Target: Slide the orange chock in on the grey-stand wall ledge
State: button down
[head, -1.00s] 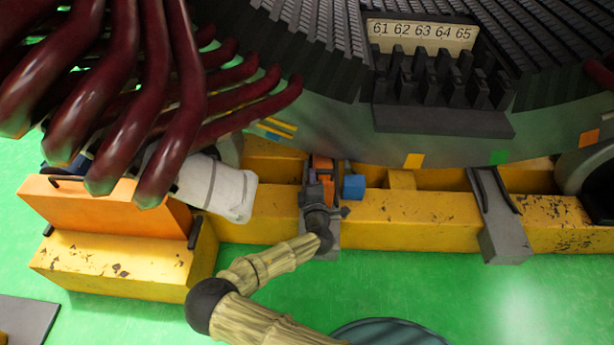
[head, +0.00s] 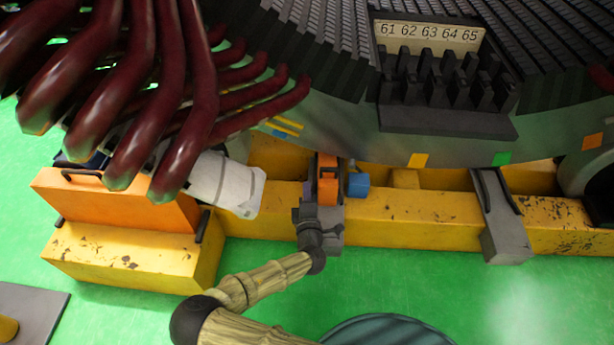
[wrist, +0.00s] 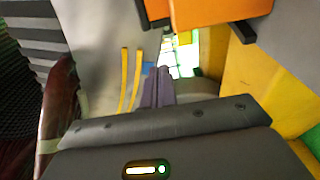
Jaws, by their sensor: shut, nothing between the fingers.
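The orange chock (head: 328,180) sits on the grey stand (head: 333,222) that crosses the yellow beam, close under the stator's rim. My gripper (head: 309,188) is beside the chock, on its left and nearer side in the head view. In the wrist view the gripper's narrow fingers (wrist: 158,85) are together, with nothing between them. An orange block with a dark bar (wrist: 215,10), apparently the chock, is cut off by that view's top edge, beyond and right of the fingertips. I cannot tell how far the chock sits on the ledge, or whether the fingers touch it.
A blue block (head: 358,185) is just right of the chock. Another grey stand (head: 503,235) crosses the yellow beam (head: 420,228) farther right. A large orange box (head: 110,205) on a yellow block and dark red coils (head: 200,90) crowd the left. The green floor in front is mostly open.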

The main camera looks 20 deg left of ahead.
jog(key=p+v, duration=0.1)
jog(key=v, duration=0.4)
jog(key=shift+a, duration=0.1)
jog(key=shift+a, duration=0.1)
dwell(0.3)
